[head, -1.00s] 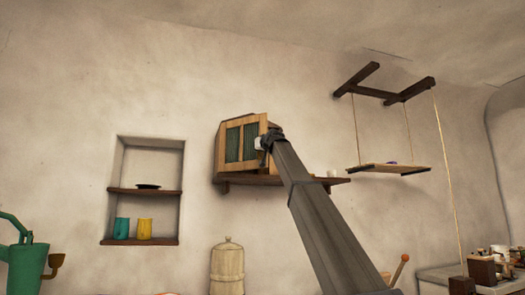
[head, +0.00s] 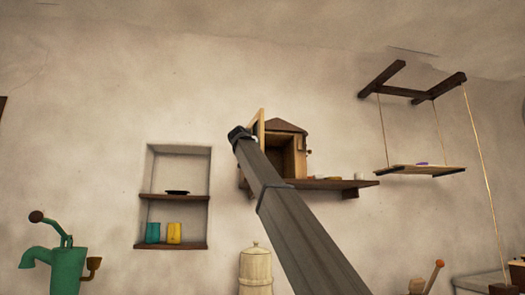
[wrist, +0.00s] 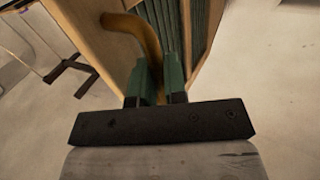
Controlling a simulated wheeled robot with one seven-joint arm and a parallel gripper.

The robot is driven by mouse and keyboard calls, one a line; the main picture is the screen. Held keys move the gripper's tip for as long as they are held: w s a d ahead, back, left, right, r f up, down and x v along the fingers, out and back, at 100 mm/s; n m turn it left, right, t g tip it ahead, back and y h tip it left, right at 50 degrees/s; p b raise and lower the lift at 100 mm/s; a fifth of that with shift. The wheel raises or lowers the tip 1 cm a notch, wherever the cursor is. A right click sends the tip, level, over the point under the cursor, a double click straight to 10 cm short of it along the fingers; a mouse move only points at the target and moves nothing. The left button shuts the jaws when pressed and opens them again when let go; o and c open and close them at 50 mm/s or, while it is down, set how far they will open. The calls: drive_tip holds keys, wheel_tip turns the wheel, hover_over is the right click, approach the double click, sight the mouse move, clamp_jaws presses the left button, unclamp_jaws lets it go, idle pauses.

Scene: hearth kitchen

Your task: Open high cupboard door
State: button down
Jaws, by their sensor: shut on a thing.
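The high cupboard (head: 287,150) is a small wooden box with a peaked top on a wall shelf. Its door (head: 258,128) stands open at the left, seen nearly edge-on in the head view, and part of the brown inside shows. In the head view my gripper (head: 240,132) is at the door's outer left side; the handle is hidden there.
The wall shelf (head: 335,184) runs right under the cupboard with small items on it. A hanging shelf (head: 420,169) is farther right. A wall niche (head: 150,172) with two cups is at the left. The wall between niche and cupboard is bare.

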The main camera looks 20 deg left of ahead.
drive_tip(key=s+a+m+h, duration=0.2)
drive_tip(key=a+h, duration=0.1)
drive_tip(key=a, duration=0.6)
drive_tip(key=shift+s, duration=0.3)
drive_tip(key=shift+a, duration=0.1)
drive_tip(key=c, duration=1.5)
unclamp_jaws()
drive_tip(key=shift+f, duration=0.1)
drive_tip(key=shift+o, duration=0.2)
drive_tip(key=shift+s, duration=0.1)
drive_tip(key=s+a, duration=0.1)
drive_tip(key=s, duration=0.9)
drive_tip(key=shift+s+a, duration=0.25)
drive_tip(key=shift+a, duration=0.1)
